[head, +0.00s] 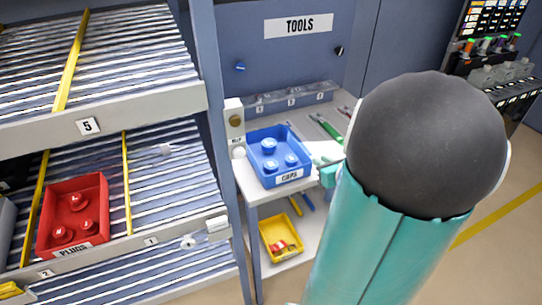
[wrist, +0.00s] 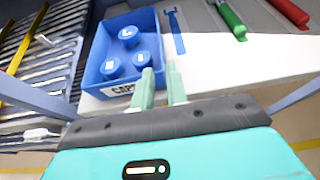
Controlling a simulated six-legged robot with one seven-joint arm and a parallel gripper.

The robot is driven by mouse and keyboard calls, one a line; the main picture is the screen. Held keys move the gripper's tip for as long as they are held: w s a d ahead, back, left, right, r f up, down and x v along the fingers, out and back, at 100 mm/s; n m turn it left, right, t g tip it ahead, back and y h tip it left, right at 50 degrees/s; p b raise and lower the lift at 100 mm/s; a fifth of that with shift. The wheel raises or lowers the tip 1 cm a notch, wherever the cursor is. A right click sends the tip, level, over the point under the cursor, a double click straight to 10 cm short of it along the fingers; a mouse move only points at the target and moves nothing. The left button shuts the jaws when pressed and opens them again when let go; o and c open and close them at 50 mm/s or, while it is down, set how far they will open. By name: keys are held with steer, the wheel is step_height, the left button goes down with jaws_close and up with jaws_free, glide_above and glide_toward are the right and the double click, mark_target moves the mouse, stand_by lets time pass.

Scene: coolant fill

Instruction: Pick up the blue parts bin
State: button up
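The blue parts bin (head: 283,180), labelled CAPS, stands upright on the white worktop with several round blue caps in it. It also shows in the wrist view (wrist: 108,92) at upper left. My gripper (wrist: 162,76) has its two pale green fingers apart, at the bin's near right corner. The left finger overlaps the corner and the right finger is outside the bin, over the worktop. I cannot tell whether either finger touches the wall. In the head view my gripper (head: 326,172) is just right of the bin, largely hidden by my arm.
The worktop (head: 247,183) also holds a green-handled tool (head: 327,128) and a red one (wrist: 288,12). A roller rack at left holds a red bin (head: 75,195) labelled PLUGS. A yellow bin (head: 281,252) sits on the shelf below. A blue post (head: 220,120) stands left of the worktop.

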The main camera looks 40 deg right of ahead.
mark_target(306, 154)
steer(key=x, duration=0.5)
steer(key=shift+x, duration=2.6)
steer(key=shift+s+f, duration=0.1)
jaws_close()
steer(key=shift+d, duration=0.1)
